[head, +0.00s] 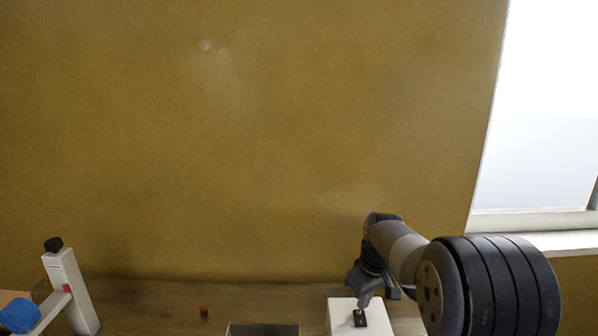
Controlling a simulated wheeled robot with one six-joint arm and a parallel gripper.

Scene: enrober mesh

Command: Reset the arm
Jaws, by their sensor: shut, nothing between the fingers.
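My arm comes in from the right and bends down at its far end. My gripper (364,303) points downward over a white box (340,316) at the bottom of the head view. Its fingers are shut with nothing held between them. The tip is at or just above a small black piece (360,319) on the box top; I cannot tell whether they touch.
A white stand with a black knob (68,285) and a blue part (20,315) is at the lower left. A small red-brown object (204,312) and a dark panel (263,330) are on the wooden table (150,300). A tan wall and window stand behind.

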